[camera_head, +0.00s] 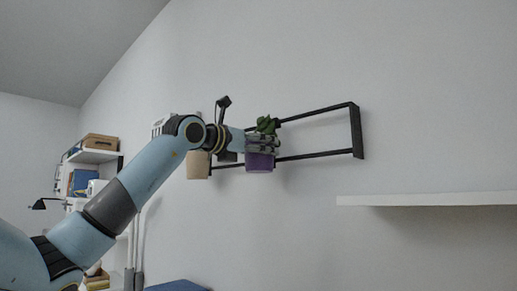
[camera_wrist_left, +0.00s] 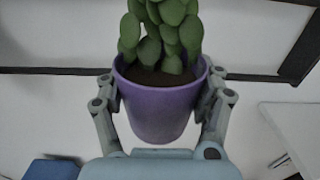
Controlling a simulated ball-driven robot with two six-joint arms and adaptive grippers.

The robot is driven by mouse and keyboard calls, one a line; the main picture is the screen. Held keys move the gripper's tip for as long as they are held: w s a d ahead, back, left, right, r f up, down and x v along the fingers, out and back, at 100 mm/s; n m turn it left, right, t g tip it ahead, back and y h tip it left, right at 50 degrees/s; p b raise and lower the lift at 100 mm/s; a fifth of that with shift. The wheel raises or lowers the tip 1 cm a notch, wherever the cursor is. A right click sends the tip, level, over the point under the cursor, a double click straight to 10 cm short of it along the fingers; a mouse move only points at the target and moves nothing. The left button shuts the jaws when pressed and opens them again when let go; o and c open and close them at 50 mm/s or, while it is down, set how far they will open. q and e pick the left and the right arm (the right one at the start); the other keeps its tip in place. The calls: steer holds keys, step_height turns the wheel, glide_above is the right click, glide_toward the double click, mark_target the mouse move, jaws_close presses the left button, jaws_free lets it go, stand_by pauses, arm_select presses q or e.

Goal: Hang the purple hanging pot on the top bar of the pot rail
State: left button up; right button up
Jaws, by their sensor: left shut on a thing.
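The purple hanging pot (camera_head: 259,163) holds a green succulent and sits in my left gripper (camera_head: 262,145) in the head view. In the left wrist view the pot (camera_wrist_left: 160,108) is upright between the two fingers of the gripper (camera_wrist_left: 162,95), which touch its sides near the rim. The black pot rail (camera_head: 357,132) is on the wall, with a top bar (camera_head: 318,111) and a lower bar (camera_head: 315,155). The pot overlaps the line of the lower bar in the head view; I cannot tell whether they touch. My right gripper is not in view.
A beige pot (camera_head: 198,165) is at the rail's left part, partly behind my arm. A white wall shelf (camera_head: 430,199) stands out at the right. Shelves with boxes (camera_head: 95,156) are at the far left. The wall right of the rail is clear.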

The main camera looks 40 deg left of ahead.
arm_select(q)
steer(key=o, duration=1.7)
step_height(320, 180, up, 10)
steer(key=shift+r, duration=0.1)
